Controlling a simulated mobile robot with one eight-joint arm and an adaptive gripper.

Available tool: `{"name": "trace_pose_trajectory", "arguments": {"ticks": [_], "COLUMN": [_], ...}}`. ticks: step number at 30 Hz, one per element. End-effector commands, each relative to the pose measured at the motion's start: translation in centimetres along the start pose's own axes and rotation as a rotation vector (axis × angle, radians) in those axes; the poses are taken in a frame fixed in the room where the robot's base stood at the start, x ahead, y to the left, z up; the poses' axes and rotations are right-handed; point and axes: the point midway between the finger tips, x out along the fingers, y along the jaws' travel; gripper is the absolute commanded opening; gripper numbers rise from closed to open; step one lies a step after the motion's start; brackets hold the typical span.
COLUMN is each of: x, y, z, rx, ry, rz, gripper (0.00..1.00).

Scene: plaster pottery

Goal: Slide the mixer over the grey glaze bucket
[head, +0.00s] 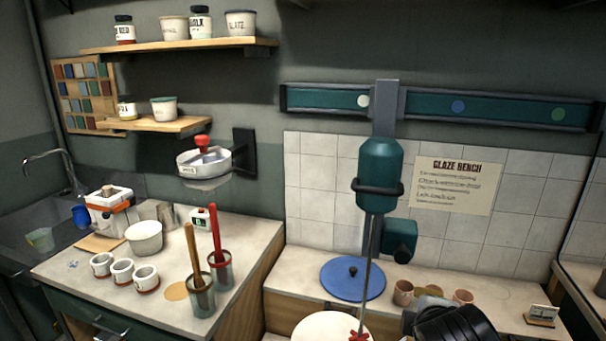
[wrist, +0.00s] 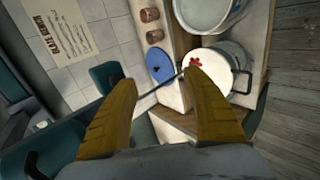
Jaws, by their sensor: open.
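The mixer (head: 380,170) is a teal motor with a black handle bar and a long thin shaft. It hangs from the wall rail (head: 500,108), just right of the cream dot. Its red impeller (head: 358,336) also shows in the wrist view (wrist: 196,62), over a pail with white contents (wrist: 215,78). A second pail (wrist: 228,20) is cut by the top edge of the wrist view; its contents look pale, and I cannot tell whether it is the grey glaze bucket. My gripper (wrist: 160,68) is open and empty, its fingers spread near the mixer's shaft.
The rail also has a blue dot (head: 458,107) and a green dot (head: 558,115) farther right. A blue disc lid (head: 353,279) and several clay cups (head: 403,292) sit on the bench below. A left counter holds tools in two metal pots (head: 201,298).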

Motion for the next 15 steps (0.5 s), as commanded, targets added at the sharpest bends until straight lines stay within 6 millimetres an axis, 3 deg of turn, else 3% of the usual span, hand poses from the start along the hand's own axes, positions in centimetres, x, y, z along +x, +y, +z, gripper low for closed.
{"name": "trace_pose_trajectory", "arguments": {"ticks": [3, 6, 10, 15], "x": [-1.8, -3.3, -4.7, -5.3], "y": [-3.5, -5.7, -7.5, -8.3], "z": [0.3, 0.0, -0.5, -0.8], "rx": [0.502, 0.852, 1.146, 1.28], "ry": [0.017, 0.006, -0.016, -0.033], "rz": [-0.122, -0.214, -0.298, -0.337], "gripper": [0.58, 0.58, 0.58, 0.59]}}
